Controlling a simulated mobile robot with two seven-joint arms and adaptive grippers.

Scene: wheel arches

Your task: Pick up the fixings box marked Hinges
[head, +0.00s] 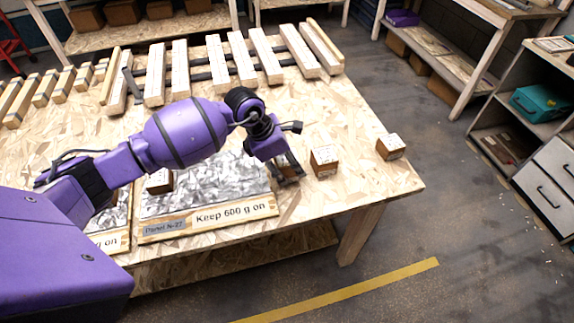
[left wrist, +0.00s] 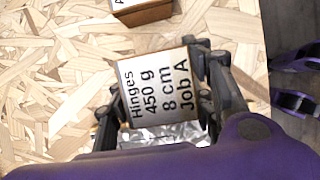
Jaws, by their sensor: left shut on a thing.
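The fixings box marked Hinges (left wrist: 158,90) shows in the left wrist view, its white label reading "Hinges 450 g 8 cm Job A". My left gripper (head: 288,172) is shut on it, with one finger on each side of the box. In the head view the gripper is at the right edge of the foil-faced panel and mostly hides the box. I cannot tell whether the box touches the surface below. My right gripper is in neither view.
Two similar boxes stand on the chipboard table to the right, one near (head: 323,161) and one farther (head: 390,147). Another box (head: 159,182) sits on the silvery panel marked "Keep 600 g on" (head: 205,217). Wooden slats (head: 240,58) line the table's back.

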